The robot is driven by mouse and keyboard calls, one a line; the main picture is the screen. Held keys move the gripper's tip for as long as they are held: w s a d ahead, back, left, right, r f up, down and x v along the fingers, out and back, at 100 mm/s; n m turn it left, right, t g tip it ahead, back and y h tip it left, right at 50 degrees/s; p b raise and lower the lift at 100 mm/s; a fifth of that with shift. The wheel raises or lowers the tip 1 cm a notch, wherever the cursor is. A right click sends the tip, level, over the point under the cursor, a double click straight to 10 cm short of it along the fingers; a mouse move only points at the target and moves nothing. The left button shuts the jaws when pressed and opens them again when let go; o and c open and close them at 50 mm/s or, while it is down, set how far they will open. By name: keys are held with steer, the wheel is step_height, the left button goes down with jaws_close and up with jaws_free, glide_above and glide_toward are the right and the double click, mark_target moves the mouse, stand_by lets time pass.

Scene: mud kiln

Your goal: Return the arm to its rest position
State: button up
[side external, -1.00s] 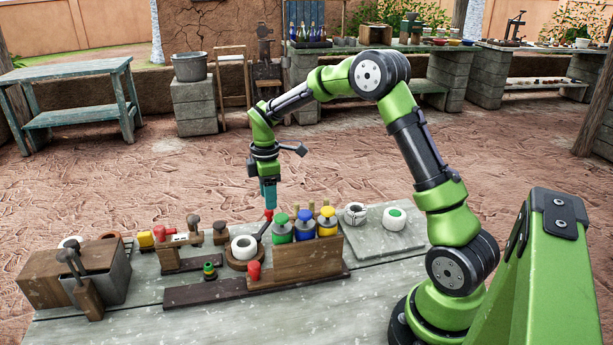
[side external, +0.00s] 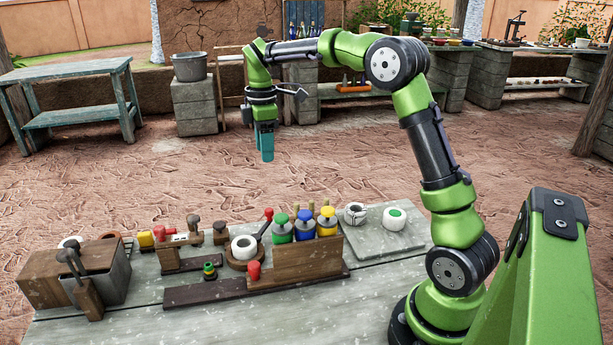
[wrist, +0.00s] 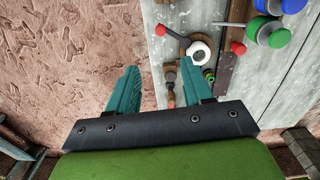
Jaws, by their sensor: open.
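My gripper (side external: 266,158) hangs well above the far edge of the table in the side external view, its teal fingers pointing down. In the wrist view my gripper (wrist: 160,85) shows two teal fingers spread apart with nothing between them. A red-knobbed lever (side external: 267,220) leans by a white ring (side external: 244,247) on a round wooden base, below and apart from the fingers. The lever's red knob also shows in the wrist view (wrist: 160,30), near the white ring (wrist: 200,52).
The grey table (side external: 200,325) holds a wooden rack (side external: 295,262) with green, blue and yellow knobbed pieces, a wooden box (side external: 50,275) at left, and a grey slab (side external: 395,240) with two white rings. The air around my gripper is clear.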

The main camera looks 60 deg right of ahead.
steer(key=s+a+r+m+t+y, duration=0.1)
steer(key=s+a+m+t, duration=0.2)
steer(key=s+a+m, duration=0.4)
steer(key=s+a+r+m+t+y, duration=0.1)
steer(key=s+a+m+t, duration=0.3)
steer(key=s, duration=1.1)
steer(key=a+m, duration=0.3)
steer(key=shift+s+a+r, duration=0.15)
steer(key=shift+s+a, duration=0.1)
steer(key=shift+a, duration=0.15)
